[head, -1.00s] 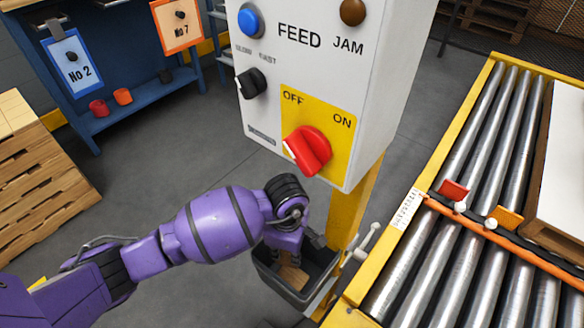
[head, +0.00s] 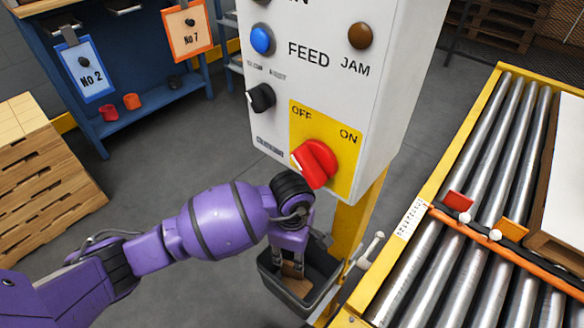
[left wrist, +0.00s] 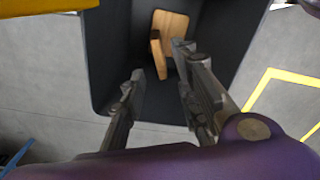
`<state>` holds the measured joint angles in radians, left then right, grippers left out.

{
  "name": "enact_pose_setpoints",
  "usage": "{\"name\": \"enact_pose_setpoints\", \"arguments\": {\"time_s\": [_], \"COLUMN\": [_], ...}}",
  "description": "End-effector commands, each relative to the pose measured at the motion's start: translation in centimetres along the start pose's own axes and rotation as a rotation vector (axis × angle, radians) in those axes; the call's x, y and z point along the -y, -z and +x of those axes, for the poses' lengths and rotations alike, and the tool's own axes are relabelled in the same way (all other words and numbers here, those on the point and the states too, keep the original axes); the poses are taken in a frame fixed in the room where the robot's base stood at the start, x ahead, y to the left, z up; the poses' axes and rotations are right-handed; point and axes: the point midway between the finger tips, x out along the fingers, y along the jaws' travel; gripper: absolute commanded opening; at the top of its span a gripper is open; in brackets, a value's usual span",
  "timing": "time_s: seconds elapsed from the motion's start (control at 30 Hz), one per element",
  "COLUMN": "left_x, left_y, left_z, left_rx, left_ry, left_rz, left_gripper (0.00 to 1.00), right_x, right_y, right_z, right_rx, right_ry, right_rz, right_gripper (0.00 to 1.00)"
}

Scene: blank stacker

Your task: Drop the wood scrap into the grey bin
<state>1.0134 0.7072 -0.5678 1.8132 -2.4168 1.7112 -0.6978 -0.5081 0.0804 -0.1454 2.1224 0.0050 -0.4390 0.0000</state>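The grey bin (head: 318,290) hangs below the control box, and its dark wall also shows in the left wrist view (left wrist: 104,55). The wood scrap (left wrist: 172,30) is a light brown piece lying inside the bin, beyond my fingertips. A bit of it shows in the head view (head: 294,286) below the fingers. My left gripper (head: 290,262) points down into the bin's opening. In the left wrist view its two fingers (left wrist: 160,62) are apart with an empty gap between them. Part of the scrap is hidden behind one finger. My right gripper is not in view.
The white control box (head: 310,90) with its red switch (head: 315,163) stands just above my left wrist. A yellow post (head: 350,225) is behind the bin. The roller conveyor (head: 440,235) is to the right. Wooden pallets (head: 40,165) stand at left.

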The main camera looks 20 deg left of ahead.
Motion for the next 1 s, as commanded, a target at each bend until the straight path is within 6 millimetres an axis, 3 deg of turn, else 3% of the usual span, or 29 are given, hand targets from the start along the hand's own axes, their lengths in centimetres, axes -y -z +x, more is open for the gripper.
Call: {"name": "enact_pose_setpoints", "arguments": {"time_s": [0.03,0.1,0.3,1.0], "left_x": [-0.5,-0.4,-0.4,-0.2], "left_y": [-0.1,-0.1,-0.2,-0.1], "left_z": [-1.6,-2.7,-4.7,-4.8], "left_rx": [0.001,0.001,0.001,0.002], "left_ry": [-0.012,-0.011,-0.008,-0.004], "left_rz": [0.004,0.003,0.002,0.001], "left_gripper": [0.29,0.29,0.29,0.29], "right_x": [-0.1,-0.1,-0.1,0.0], "right_y": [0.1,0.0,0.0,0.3], "right_z": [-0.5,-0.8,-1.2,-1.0], "right_rx": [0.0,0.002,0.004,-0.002], "right_ry": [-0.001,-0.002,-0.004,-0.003], "right_rz": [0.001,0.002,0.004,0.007], "right_gripper": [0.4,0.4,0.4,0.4]}}
